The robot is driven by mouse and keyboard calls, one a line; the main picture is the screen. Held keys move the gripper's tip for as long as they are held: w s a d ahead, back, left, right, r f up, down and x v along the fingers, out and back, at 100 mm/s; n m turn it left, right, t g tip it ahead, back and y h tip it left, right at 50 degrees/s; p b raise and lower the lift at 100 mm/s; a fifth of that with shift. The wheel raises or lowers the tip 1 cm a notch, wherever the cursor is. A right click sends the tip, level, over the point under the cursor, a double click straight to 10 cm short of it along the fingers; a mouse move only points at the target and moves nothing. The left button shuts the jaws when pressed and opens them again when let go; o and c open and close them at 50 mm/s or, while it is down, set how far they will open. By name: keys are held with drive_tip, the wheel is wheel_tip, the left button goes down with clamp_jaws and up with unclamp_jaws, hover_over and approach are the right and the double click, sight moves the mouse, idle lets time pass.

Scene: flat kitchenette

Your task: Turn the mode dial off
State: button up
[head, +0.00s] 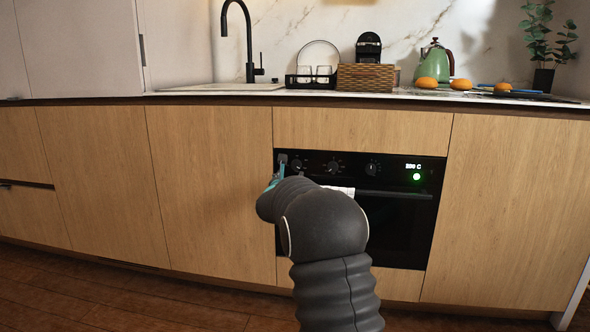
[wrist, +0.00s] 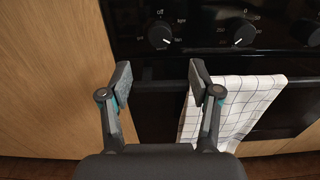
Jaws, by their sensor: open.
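The black oven panel carries three round dials in a row. The left dial (wrist: 159,35) has small white marks around it, and its white pointer mark faces down and right. The middle dial (wrist: 241,33) has its white mark down and left. The right dial (head: 373,168) also shows partly at the right edge of the wrist view. In the head view my arm hides part of the oven.
A checkered towel (wrist: 236,105) hangs over the oven handle (wrist: 165,87), close to my right finger. A display reading about 230 C (head: 413,166) and a green light (head: 416,177) are lit. Wooden cabinet fronts (head: 210,185) flank the oven. The counter (head: 200,95) is above.

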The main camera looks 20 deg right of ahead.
sight(296, 166)
drive_tip(key=p+x, duration=0.1)
drive_tip(key=x, duration=0.8)
drive_tip(key=shift+p, duration=0.3)
drive_tip(key=c, duration=1.1)
